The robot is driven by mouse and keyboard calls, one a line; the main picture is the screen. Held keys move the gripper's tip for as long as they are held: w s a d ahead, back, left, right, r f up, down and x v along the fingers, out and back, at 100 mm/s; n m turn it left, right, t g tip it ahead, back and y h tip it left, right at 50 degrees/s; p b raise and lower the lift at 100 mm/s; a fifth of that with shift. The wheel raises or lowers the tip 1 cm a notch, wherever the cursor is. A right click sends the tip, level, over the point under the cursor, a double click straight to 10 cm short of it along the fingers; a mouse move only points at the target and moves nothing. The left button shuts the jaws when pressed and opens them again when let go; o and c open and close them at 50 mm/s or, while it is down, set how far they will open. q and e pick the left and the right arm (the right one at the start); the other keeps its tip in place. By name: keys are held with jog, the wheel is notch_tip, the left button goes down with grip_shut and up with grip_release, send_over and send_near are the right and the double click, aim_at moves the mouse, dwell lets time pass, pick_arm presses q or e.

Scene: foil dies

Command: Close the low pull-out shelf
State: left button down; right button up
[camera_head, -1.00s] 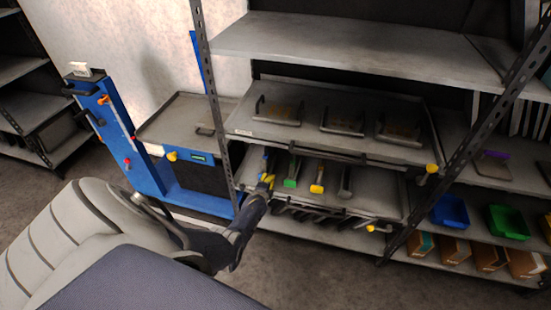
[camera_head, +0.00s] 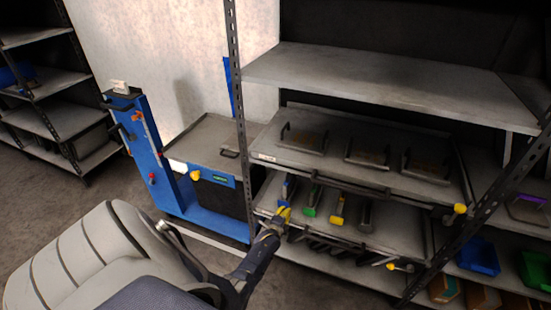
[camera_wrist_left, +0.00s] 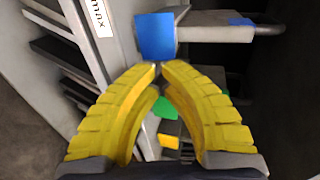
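The low pull-out shelf (camera_head: 395,232) is a grey tray under a wider upper tray (camera_head: 330,165) in the rack. Tools with blue (camera_head: 288,187), green (camera_head: 309,210) and yellow (camera_head: 336,214) ends and a dark one lie on it. A yellow knob (camera_head: 391,266) is at its front right. My left gripper (camera_head: 281,212) is at its left front, close to the blue-ended tool. In the left wrist view its yellow fingertips (camera_wrist_left: 160,67) meet with nothing visible between them, just before a blue block (camera_wrist_left: 157,36). Contact with the shelf cannot be told. My right gripper is not in view.
The upper tray carries several handled plates and a yellow knob (camera_head: 460,208). A blue cart (camera_head: 200,205) stands left of the rack post (camera_head: 237,100). The floor in front is clear.

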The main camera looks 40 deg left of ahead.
pick_arm(q)
jog(key=v, duration=0.9)
jog(key=shift+s+d+r, duration=0.15)
jog(key=shift+s+r, duration=0.05)
jog(key=shift+s, duration=0.1)
jog(key=s+d+f+n+g+h, duration=0.1)
jog(key=s+d+f+n+g, duration=0.15)
jog(key=s+d+f, duration=0.35)
jog(key=s+d+f+n+g+h, duration=0.1)
jog(key=s+d+f+n, duration=0.25)
jog(key=f, duration=0.55)
jog(key=s+d+f+n+g+h, duration=0.2)
jog(key=s+d+f+n, duration=0.1)
jog(key=s+f, duration=0.35)
jog(key=s+d+f+g, duration=0.2)
jog(key=s+f, duration=0.2)
jog(key=s, duration=0.7)
jog(key=s+d+f+g+h, duration=0.1)
jog(key=s+d+f+g, duration=0.1)
jog(key=s, duration=0.9)
jog(key=s+d+f+g, duration=0.2)
jog(key=s+d+f, duration=0.2)
jog(key=s, duration=0.7)
notch_tip(320, 180, down, 2)
jog(key=shift+s+d+f+n+g, duration=0.2)
jog(key=shift+s+d+n+g, duration=0.1)
jog(key=shift+n+g, duration=0.1)
jog(key=shift+w, duration=0.1)
